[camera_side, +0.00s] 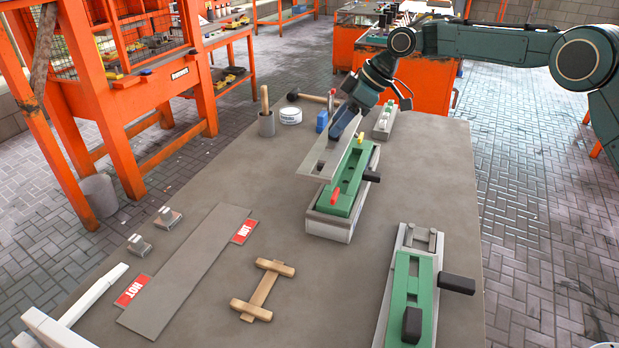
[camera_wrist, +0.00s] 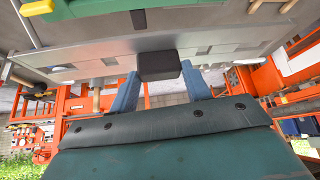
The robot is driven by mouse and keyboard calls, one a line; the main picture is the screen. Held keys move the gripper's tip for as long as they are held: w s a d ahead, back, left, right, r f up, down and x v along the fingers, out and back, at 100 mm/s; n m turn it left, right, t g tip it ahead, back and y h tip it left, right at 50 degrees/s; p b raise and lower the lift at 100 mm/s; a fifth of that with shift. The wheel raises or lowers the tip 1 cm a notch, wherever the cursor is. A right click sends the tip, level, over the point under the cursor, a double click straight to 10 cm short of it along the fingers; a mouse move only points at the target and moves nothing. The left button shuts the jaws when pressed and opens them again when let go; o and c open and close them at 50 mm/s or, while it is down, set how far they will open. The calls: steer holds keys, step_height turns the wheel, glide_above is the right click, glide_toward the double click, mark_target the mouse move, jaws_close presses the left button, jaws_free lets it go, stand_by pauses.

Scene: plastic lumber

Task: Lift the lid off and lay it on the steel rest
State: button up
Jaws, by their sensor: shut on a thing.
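My gripper (camera_side: 346,122) is shut on the black handle block of the grey metal lid (camera_side: 322,158). In the wrist view, the handle (camera_wrist: 158,66) sits between my two blue fingertips (camera_wrist: 160,78), with the lid (camera_wrist: 225,45) behind it. The lid hangs tilted, just above and to the left of the green mould (camera_side: 351,180) in its pale box (camera_side: 328,226). In the side view the handle is hidden by my fingers. The steel rest (camera_side: 185,270), a flat grey plate with red labels at two corners, lies bare at the left of the table.
A wooden tool (camera_side: 262,290) lies between the rest and a second green mould (camera_side: 413,290) at front right. Two small metal blocks (camera_side: 152,230) stand left of the rest. A pot (camera_side: 267,123), white tub (camera_side: 290,116) and mallet (camera_side: 312,97) are at the back.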

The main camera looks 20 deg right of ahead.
steer(key=s+a+f, duration=0.2)
steer(key=a, duration=0.9)
steer(key=s+a+f, duration=0.3)
steer(key=a, duration=0.9)
steer(key=s+a+f, duration=0.2)
steer(key=s+a, duration=0.1)
steer(key=a, duration=0.8)
steer(key=shift+a+f, duration=0.3)
steer(key=shift+a, duration=0.1)
jaws_close()
steer(key=shift+f, duration=3.4)
steer(key=shift+m+t, duration=0.3)
steer(key=shift+m, duration=0.2)
steer(key=shift+a+f+m+h, duration=0.1)
steer(key=shift+m+h, duration=0.2)
steer(key=shift+m, duration=0.1)
